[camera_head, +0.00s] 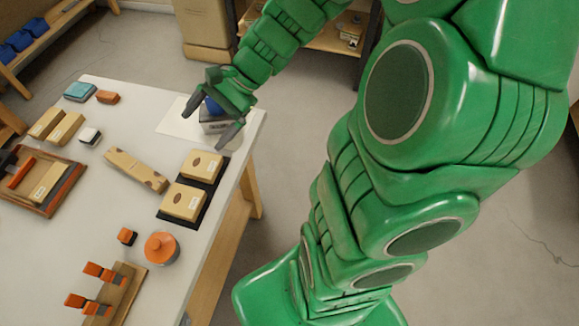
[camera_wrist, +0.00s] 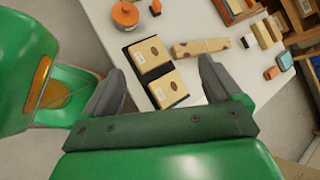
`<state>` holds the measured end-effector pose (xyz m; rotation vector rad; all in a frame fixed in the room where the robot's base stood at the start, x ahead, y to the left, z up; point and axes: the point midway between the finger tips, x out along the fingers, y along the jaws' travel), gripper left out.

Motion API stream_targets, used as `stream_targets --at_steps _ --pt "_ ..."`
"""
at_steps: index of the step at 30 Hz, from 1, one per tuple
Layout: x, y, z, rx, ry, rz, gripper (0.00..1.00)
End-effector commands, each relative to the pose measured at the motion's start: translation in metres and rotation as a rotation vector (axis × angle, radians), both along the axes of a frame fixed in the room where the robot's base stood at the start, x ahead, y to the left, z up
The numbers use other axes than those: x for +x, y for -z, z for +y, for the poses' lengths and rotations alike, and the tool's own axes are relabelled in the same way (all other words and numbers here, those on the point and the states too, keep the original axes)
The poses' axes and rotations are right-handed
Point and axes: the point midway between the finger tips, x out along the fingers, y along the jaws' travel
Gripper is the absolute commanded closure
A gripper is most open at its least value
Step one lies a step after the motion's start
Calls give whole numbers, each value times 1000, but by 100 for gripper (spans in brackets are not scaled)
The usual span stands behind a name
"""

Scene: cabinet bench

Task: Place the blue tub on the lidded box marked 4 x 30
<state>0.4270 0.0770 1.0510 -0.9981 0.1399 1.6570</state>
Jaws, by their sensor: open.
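The blue tub (camera_head: 210,106) shows as a small blue patch between the fingers of my gripper (camera_head: 210,120), at the far right corner of the table. It seems to sit on a grey box (camera_head: 214,125), which stands on a white sheet; the gripper hides much of both. My gripper is open, with one finger on each side of them. I cannot read a 4 x 30 marking on any box. In the wrist view my open gripper (camera_wrist: 160,72) shows its two fingers apart, and the tub and grey box are not visible.
Two tan boxes (camera_head: 184,201) lie on black mats near the table's right edge. A long tan block (camera_head: 136,170), an orange-topped round container (camera_head: 161,248), a wooden tray (camera_head: 66,195) and a board with orange clamps (camera_head: 122,288) are also on the table. Bare tabletop lies between them.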

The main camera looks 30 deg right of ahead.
Motion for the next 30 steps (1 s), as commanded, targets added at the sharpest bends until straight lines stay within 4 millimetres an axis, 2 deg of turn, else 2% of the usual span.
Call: stream_targets --at_steps 6,14,24,30 --pt "-53 -10 8 -147 -245 -95 8" --pt "-111 -19 -3 -318 -520 -185 8" --pt "-175 -32 -43 -547 -834 -261 8" --pt "-198 -42 -68 -656 -954 -285 8"
